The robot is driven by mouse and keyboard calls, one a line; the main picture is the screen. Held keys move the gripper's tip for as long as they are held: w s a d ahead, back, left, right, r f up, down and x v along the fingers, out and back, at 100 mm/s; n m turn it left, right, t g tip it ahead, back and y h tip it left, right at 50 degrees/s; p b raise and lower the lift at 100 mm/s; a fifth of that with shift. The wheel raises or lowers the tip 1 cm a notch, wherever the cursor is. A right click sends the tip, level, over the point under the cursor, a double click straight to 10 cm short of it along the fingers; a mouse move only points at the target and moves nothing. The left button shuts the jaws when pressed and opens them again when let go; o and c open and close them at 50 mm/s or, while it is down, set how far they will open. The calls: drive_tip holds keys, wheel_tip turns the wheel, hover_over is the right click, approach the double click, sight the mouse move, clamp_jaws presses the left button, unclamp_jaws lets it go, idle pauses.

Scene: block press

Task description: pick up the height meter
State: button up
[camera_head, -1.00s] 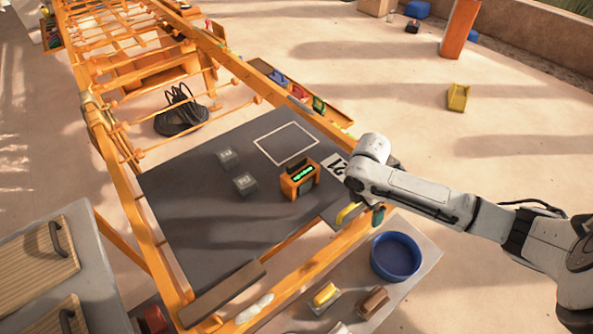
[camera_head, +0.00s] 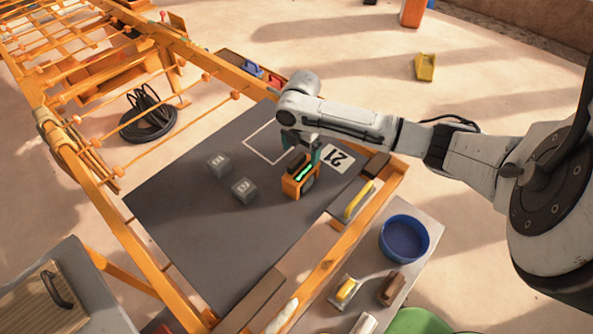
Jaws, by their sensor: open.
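The height meter (camera_head: 294,186) is an orange box with a dark top and a lit green strip. It stands on the dark grey tabletop (camera_head: 225,245), left of the card marked 21. My gripper (camera_head: 302,154) is right above it, pointing down, with its fingers around or beside the meter's upper part. A teal fingertip shows at the meter's right side. The gripper is open; whether the fingers touch the meter is hidden by the arm and hand.
Two grey numbered blocks (camera_head: 244,190) stand left of the meter. A white square outline (camera_head: 258,150) lies behind it. An orange frame (camera_head: 323,262) borders the tabletop. A blue bowl (camera_head: 404,238) and small items sit on a side shelf at the right.

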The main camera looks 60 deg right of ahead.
sight(302, 169)
wheel_tip(302, 169, down, 3)
drive_tip(key=shift+f, duration=0.2)
drive_tip(key=shift+s+f+p, duration=0.15)
drive_tip(key=shift+f+p, duration=0.05)
drive_tip(key=shift+f, duration=1.2)
drive_tip(key=shift+s+f+p, duration=0.1)
drive_tip(key=shift+f+p, duration=0.1)
drive_tip(key=shift+f, duration=1.15)
drive_tip(key=c, duration=1.3)
drive_tip(key=shift+c, duration=0.8)
drive_tip(key=shift+r, duration=0.15)
